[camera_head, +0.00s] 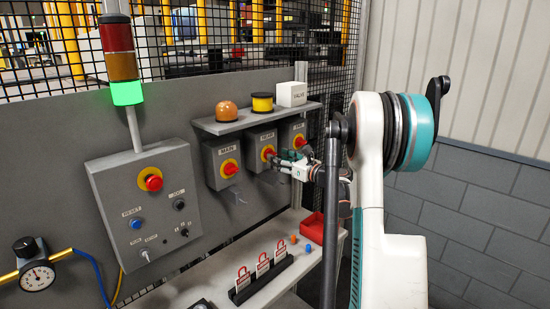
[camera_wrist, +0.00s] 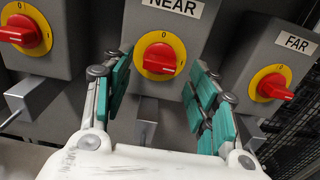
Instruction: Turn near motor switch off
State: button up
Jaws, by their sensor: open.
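The NEAR motor switch is a grey box (camera_head: 261,144) with a red knob (camera_wrist: 160,59) on a yellow disc. In the wrist view the knob's grip lies roughly crosswise, and a 0 is marked above it. My gripper (camera_wrist: 160,78) is open and faces this switch, with one teal-padded finger to the left and the other to the right of the knob. I see no clear contact. In the head view my gripper (camera_head: 284,164) is just right of the knob and partly covers the box's lower right.
The MAIN switch (camera_wrist: 18,32) is left of NEAR, and the FAR switch (camera_wrist: 272,86) is close on the right. A shelf (camera_head: 254,119) is above. Padlock tags (camera_head: 263,264) and a red bin (camera_head: 312,228) are on the ledge below. A stack light (camera_head: 127,93) glows green.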

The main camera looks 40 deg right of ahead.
jog(key=shift+w+a, duration=0.1)
jog(key=shift+w, duration=1.4)
jog(key=c, duration=1.1)
jog(key=shift+o, duration=0.2)
